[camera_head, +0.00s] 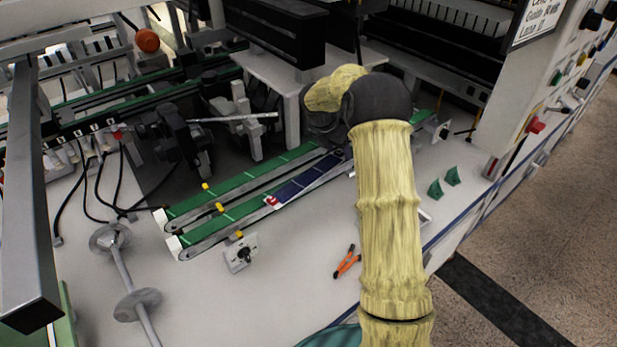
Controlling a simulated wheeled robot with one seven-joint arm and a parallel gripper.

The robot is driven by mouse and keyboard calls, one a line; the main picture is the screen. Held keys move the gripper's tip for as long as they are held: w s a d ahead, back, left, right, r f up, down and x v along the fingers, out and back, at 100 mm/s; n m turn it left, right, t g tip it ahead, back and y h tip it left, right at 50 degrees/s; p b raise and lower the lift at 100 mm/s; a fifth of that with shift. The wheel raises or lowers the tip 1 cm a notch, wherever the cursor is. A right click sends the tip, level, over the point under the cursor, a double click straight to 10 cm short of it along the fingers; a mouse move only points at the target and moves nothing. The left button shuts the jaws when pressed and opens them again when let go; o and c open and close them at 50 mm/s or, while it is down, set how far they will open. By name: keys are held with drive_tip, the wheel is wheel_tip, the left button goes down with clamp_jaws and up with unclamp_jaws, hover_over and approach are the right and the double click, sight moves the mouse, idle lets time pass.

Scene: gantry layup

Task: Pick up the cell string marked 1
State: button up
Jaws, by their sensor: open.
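A dark blue cell string (307,179) lies along the green conveyor rails in the middle of the view. A small red and white tag (271,201) sits at its near left end; I cannot read its mark. Its far right end runs in behind my arm and is hidden. My arm, in a pale yellow sleeve, rises from the lower right and bends over at a dark joint above that far end. My gripper is hidden behind the arm, so I cannot see whether it touches the string.
Orange-handled pliers (347,262) and a small metal bracket (241,252) lie on the white bench (280,290). Dark machinery (275,30) overhangs behind. A control panel (560,70) stands at the right.

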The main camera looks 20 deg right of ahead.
drive_tip(key=c, duration=0.6)
wheel_tip(320, 180, up, 10)
drive_tip(key=shift+p, duration=1.2)
